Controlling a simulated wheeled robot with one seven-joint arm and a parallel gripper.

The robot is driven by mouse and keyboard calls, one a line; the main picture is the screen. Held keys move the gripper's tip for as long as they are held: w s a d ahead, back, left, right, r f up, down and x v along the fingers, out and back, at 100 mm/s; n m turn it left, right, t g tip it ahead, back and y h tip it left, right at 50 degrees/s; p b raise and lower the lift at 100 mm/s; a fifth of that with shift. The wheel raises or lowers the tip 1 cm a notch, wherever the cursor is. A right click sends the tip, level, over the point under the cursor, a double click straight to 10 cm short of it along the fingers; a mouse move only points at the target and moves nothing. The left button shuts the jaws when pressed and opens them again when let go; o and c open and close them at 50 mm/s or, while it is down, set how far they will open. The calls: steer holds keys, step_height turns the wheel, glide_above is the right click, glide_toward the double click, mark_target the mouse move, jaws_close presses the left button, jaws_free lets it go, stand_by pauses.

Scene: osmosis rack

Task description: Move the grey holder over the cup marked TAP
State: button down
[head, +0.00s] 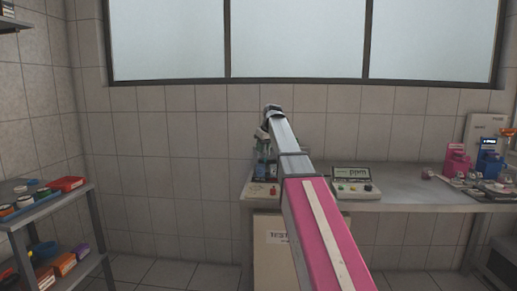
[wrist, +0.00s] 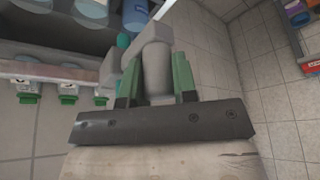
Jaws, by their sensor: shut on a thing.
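My gripper (wrist: 157,82) shows in the wrist view, with its green fingers on either side of a grey rounded piece, which I take to be the grey holder (wrist: 155,58). The fingers are shut on it. In the head view my arm reaches to a small rack on the left end of the bench, and the arm hides most of the rack and the gripper's grip. A pale blue cup-like vessel (wrist: 135,12) and a whitish vessel (wrist: 91,8) show beyond the holder in the wrist view. I cannot read a TAP mark on either.
A meter box (head: 355,184) stands on the bench (head: 415,187). Pink (head: 457,160) and blue (head: 489,158) devices stand farther right. A loaded shelf (head: 45,212) is at left.

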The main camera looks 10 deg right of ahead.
steer(key=s+d, duration=0.2)
steer(key=d, duration=0.7)
steer(key=s+d, duration=0.2)
steer(key=d, duration=0.7)
steer(key=shift+s+d, duration=0.3)
steer(key=shift+d, duration=0.1)
steer(key=shift+f, duration=0.1)
steer(key=c, duration=0.9)
jaws_free()
steer(key=shift+d, duration=0.15)
steer(key=v, duration=1)
steer(key=shift+r, duration=0.4)
